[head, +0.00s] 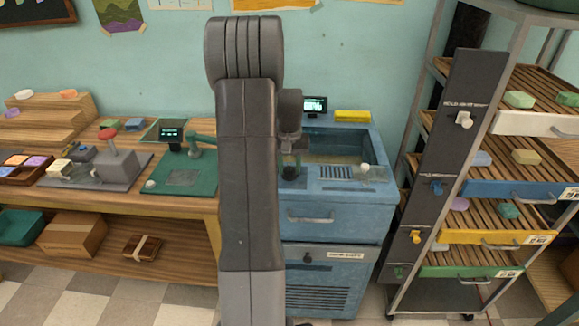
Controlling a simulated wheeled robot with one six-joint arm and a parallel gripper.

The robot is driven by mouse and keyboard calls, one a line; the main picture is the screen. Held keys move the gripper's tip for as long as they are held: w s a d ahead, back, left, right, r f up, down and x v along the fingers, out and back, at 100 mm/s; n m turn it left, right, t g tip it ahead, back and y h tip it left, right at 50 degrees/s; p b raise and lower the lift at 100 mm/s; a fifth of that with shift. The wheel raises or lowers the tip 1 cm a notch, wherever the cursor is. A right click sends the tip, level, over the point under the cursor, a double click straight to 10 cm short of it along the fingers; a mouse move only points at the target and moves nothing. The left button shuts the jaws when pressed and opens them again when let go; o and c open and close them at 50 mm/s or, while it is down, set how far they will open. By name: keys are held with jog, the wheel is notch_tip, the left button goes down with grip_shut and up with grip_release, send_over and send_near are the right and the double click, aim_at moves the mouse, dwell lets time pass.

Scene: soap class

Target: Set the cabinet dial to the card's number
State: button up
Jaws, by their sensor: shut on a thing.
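The blue cabinet (335,262) stands in the middle, just right of my arm. My gripper (290,165) points down at the left side of its top front, partly hidden by my own arm. A dark round knob (289,173), likely the dial, sits right at the fingertips, and the jaws appear shut on it. Its pointer and markings are too small to read. A small lit display (315,104) stands at the cabinet's back; its digits are not legible. I cannot pick out the number card for sure.
A yellow block (352,116) lies on the cabinet's back edge. A clear-sided part with a white knob (365,168) is at its front right. A wooden bench (110,215) with a green mat (190,186) is left. A rack of coloured trays (510,190) stands right.

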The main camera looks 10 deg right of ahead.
jog(key=m, duration=0.7)
jog(key=shift+r, duration=0.1)
jog(key=m, duration=0.7)
jog(key=shift+m, duration=0.3)
jog(key=m, duration=1.1)
jog(key=shift+m, duration=0.3)
jog(key=o, duration=1)
